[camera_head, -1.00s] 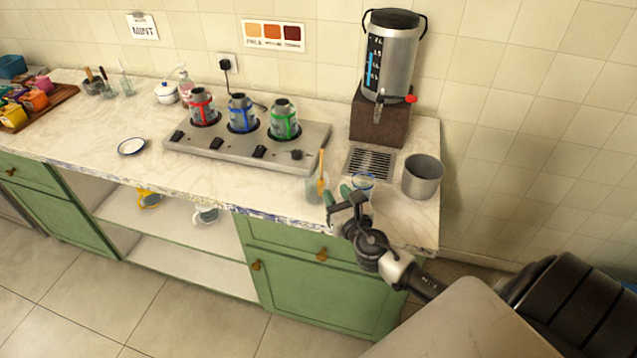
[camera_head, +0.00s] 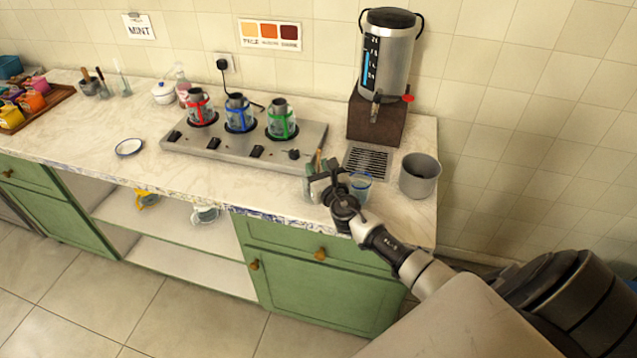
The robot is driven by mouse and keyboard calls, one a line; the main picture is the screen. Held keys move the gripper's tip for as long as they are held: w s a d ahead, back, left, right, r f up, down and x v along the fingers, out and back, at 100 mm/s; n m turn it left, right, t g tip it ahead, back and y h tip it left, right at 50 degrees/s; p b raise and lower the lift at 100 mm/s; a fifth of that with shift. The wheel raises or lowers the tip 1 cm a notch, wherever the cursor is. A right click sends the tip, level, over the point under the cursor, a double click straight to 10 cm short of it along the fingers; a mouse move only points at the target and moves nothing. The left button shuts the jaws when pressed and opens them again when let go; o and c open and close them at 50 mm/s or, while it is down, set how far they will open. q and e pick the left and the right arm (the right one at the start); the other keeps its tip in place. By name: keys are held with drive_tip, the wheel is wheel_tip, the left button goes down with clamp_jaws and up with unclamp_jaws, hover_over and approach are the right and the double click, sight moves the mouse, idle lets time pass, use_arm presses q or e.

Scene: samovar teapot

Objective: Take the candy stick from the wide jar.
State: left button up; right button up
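A clear glass jar (camera_head: 309,189) stands near the counter's front edge, to the right of the burner plate. It is mostly hidden behind my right gripper (camera_head: 324,174). The upper end of a thin stick (camera_head: 318,158) shows just above the gripper; its colour is hard to make out now. My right gripper is at the jar's mouth, with its fingers around or right beside the stick. The fingers are too small and overlapped to tell whether they grip it. My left gripper is not in view.
A blue-rimmed glass (camera_head: 360,186) stands close to the right of my gripper. A grey metal pot (camera_head: 419,176) is further right. The drip grate (camera_head: 367,161) and the samovar (camera_head: 386,60) are behind. The burner plate (camera_head: 240,146) holds three glass pots.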

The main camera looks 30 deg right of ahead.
clamp_jaws()
